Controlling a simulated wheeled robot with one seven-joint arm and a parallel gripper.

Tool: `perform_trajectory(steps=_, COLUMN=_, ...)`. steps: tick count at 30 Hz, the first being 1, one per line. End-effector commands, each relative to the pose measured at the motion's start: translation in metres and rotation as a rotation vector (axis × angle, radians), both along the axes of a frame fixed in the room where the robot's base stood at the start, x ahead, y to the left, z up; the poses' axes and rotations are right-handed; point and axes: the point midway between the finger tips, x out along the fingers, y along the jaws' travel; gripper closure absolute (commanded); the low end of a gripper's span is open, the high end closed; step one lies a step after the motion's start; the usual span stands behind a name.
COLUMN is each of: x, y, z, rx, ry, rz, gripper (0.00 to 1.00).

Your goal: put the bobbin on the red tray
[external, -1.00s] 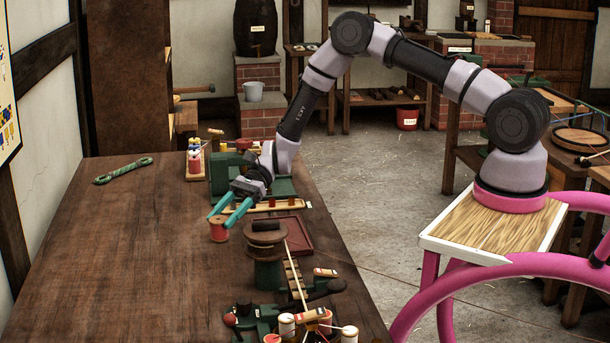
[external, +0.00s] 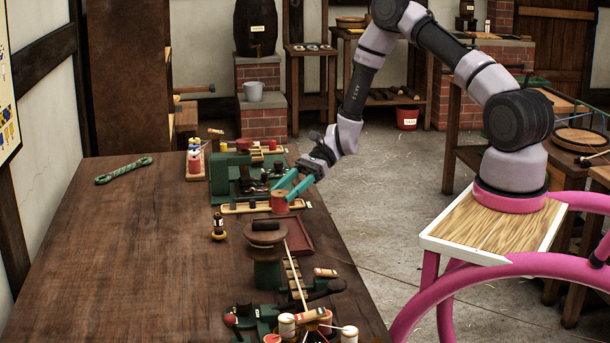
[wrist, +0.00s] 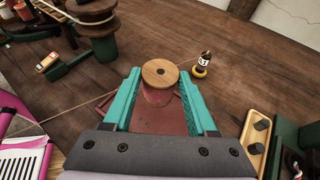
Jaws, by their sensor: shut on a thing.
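The bobbin (external: 279,204), a wooden spool wound with red, is held between the teal fingers of my gripper (external: 281,192). In the wrist view the bobbin's round wooden top (wrist: 160,73) faces up between the fingertips, and it looks upright. The dark red tray (external: 307,246) lies flat near the table's right edge. In the wrist view the tray (wrist: 146,121) shows below and behind the bobbin, partly hidden by my gripper. The bobbin appears raised above the tray's far end; the exact height is hard to tell.
A large spool stand (external: 267,272) with rope stands close to the tray on its near left. A small dark bottle with a yellow base (external: 218,228) stands left of it. A shallow wooden rack (external: 240,208) and green machine (external: 228,177) lie beyond. The table's left side is mostly clear.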

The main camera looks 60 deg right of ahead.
Motion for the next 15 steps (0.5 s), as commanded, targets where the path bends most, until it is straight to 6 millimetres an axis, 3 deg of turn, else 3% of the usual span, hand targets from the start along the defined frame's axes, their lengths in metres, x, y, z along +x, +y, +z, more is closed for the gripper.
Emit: perform_trajectory(steps=15, x=0.0, y=0.001, z=-0.062, rx=0.001, ry=0.001, rz=0.001, gripper=0.98)
